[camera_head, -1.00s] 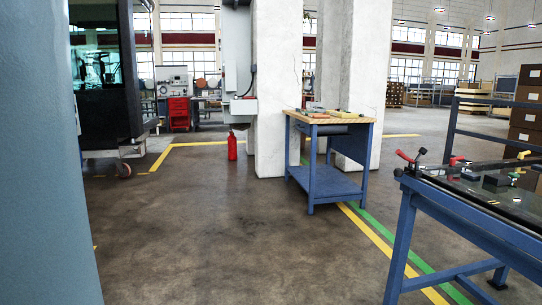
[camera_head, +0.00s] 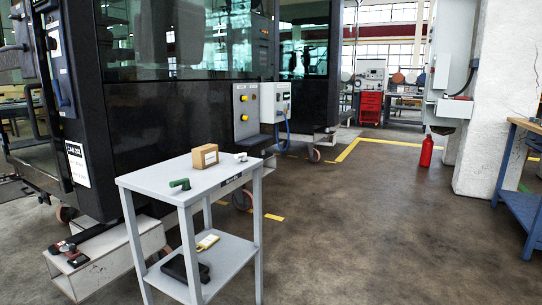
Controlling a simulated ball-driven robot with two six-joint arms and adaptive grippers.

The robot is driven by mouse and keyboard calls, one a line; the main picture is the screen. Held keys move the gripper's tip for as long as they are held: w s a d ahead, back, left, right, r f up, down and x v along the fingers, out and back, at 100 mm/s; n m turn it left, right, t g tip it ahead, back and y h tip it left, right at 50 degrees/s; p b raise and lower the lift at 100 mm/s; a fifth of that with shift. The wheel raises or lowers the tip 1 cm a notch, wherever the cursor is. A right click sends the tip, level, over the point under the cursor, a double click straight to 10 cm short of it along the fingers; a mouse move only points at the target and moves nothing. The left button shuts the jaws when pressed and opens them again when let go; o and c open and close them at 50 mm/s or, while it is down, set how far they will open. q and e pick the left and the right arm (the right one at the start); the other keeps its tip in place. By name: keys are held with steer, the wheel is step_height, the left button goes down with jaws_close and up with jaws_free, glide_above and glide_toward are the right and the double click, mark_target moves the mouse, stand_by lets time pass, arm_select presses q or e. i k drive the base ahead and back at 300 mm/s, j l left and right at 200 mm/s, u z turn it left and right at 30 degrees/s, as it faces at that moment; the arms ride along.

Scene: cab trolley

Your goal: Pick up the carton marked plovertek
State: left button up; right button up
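A small brown cardboard carton (camera_head: 205,156) stands upright on the top shelf of a grey metal trolley (camera_head: 188,181), near the back edge. It has a light label on its front face, too small to read, so I cannot tell whether it says plovertek. A green object (camera_head: 180,184) lies in front of it to the left, and a small white object (camera_head: 240,157) lies to its right. Neither of my grippers is in view.
The trolley's lower shelf holds a black case (camera_head: 184,269) and a yellow item (camera_head: 207,243). A dark cab (camera_head: 165,130) stands close behind the trolley. A light step (camera_head: 110,262) is at left. A red extinguisher (camera_head: 426,152) stands farther right. The floor right of the trolley is clear.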

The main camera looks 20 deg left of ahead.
mark_target(204, 157)
steer(key=u, duration=0.95)
steer(key=i, duration=0.1)
